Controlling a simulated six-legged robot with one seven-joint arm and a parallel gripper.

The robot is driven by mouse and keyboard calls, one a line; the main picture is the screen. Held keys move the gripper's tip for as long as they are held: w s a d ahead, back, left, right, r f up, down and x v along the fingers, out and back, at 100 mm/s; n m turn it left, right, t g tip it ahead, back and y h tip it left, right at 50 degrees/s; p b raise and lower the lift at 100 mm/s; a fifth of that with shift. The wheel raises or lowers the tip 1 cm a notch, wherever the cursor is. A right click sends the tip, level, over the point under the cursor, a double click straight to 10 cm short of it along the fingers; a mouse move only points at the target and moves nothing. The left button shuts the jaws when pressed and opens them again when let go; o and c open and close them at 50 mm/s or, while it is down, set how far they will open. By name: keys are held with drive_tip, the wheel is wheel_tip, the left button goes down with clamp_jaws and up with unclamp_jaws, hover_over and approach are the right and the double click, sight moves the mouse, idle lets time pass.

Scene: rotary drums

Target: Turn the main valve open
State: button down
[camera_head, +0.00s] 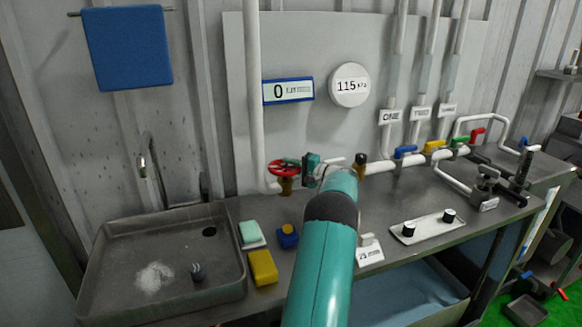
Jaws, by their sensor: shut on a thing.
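The main valve appears to be the red round handwheel (283,168) on a brass body, at the foot of the thick white vertical pipe (256,120) on the back of the counter. My teal arm reaches up from the bottom middle. My gripper (304,167) is at the right edge of the red wheel and is shut on its rim. The fingertips are small and partly hidden by my own wrist. A blue-framed display (288,91) above reads 0, and a round gauge (349,85) reads 115.
A sink (100,285) is at left, with a green-and-white sponge (250,232), a yellow sponge (263,268) and a blue-yellow item (288,236) beside it. Blue (405,152), yellow (434,146) and red (477,134) handles are at right. A two-knob plate (427,227) lies on the counter.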

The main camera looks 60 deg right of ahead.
drive_tip(key=shift+w+y, duration=0.1)
drive_tip(key=shift+y, duration=0.2)
drive_tip(key=c, duration=1.4)
unclamp_jaws()
drive_tip(key=shift+o, duration=0.2)
drive_tip(key=s, duration=1.3)
drive_tip(key=shift+s+a, duration=0.4)
